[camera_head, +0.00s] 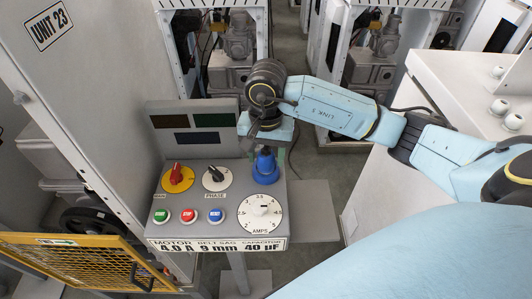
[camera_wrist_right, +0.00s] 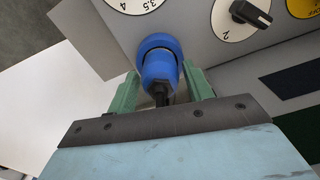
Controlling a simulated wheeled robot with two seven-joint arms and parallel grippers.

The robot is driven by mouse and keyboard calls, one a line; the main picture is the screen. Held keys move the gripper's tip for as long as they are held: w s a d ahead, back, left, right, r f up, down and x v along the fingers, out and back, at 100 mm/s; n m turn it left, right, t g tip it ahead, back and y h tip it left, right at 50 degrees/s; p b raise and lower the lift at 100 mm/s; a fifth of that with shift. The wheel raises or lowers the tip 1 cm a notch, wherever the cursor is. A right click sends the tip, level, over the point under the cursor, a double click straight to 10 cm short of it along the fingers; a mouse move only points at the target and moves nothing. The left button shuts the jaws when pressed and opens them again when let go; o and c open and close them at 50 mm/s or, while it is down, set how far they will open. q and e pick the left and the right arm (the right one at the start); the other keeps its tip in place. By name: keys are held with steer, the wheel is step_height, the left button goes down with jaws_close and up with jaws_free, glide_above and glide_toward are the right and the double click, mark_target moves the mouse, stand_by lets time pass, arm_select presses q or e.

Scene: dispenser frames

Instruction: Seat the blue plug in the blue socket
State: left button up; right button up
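The blue plug (camera_wrist_right: 160,68) stands upright at the right side of the grey panel, its black tail toward my right gripper. It also shows in the head view (camera_head: 265,164). Its front end meets the blue socket (camera_wrist_right: 158,41), a round collar on the panel, with no gap that I can make out. The socket also shows in the head view (camera_head: 265,178). My right gripper (camera_wrist_right: 162,76) is over the plug, one green finger on each side. Whether the fingers press on the plug or stand slightly apart is unclear. My left gripper is not in view.
The panel (camera_head: 225,243) carries a red-on-yellow knob (camera_head: 178,177), a black phase knob (camera_head: 216,177), several push buttons and an amps dial (camera_head: 261,212) close in front of the socket. Dark displays stand behind. A yellow mesh guard (camera_head: 85,265) is at lower left. A white cabinet (camera_head: 375,185) stands right.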

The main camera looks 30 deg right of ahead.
steer(key=shift+o, duration=0.8)
steer(key=shift+r, duration=0.5)
step_height(320, 180, up, 10)
steer(key=shift+b, duration=0.4)
steer(key=shift+r, duration=0.7)
